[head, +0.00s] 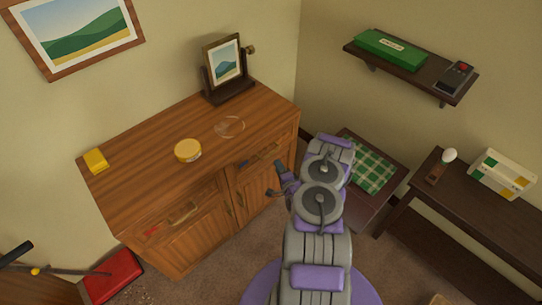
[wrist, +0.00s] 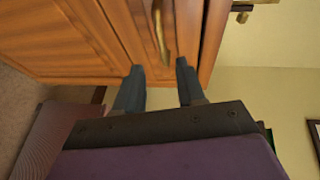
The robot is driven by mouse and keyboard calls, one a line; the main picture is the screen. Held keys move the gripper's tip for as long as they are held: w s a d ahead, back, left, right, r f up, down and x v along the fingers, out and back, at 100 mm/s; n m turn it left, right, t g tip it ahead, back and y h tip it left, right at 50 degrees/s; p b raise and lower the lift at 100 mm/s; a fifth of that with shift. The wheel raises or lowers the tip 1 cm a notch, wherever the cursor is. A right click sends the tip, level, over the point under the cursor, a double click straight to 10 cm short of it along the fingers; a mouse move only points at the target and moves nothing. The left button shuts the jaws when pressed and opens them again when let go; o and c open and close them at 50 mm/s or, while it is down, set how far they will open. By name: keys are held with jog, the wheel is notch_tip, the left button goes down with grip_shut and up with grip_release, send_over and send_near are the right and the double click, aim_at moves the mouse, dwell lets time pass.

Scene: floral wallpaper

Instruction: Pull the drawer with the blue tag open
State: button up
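A wooden cabinet (head: 125,180) stands against the wall in the head view. Its right drawer (head: 262,156) has a small blue tag (head: 244,164) and a brass handle, and looks shut. Its left drawer has a red tag (head: 151,232) and a handle (head: 183,212). My gripper (head: 279,181) is in front of the cabinet's right part, fingers apart and empty. In the wrist view, the fingers of my gripper (wrist: 159,72) point at the cabinet front. A brass handle (wrist: 161,32) lies just beyond and between the fingertips, apparently untouched. The blue tag does not show there.
A yellow block (head: 95,161), a round yellow tin (head: 187,150), a clear round item (head: 230,127) and a framed picture (head: 225,65) stand on the cabinet. A low table with a green checked cloth (head: 371,170) is right of my arm. A red box (head: 113,277) lies at lower left.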

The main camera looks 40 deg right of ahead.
aim_at(271, 153)
jog(key=b+x, duration=0.2)
jog(key=x, duration=0.8)
jog(key=shift+w+d+b, duration=0.1)
jog(key=shift+w+b, duration=0.05)
jog(key=shift+b, duration=0.15)
jog(key=shift+f, duration=0.1)
grip_shut()
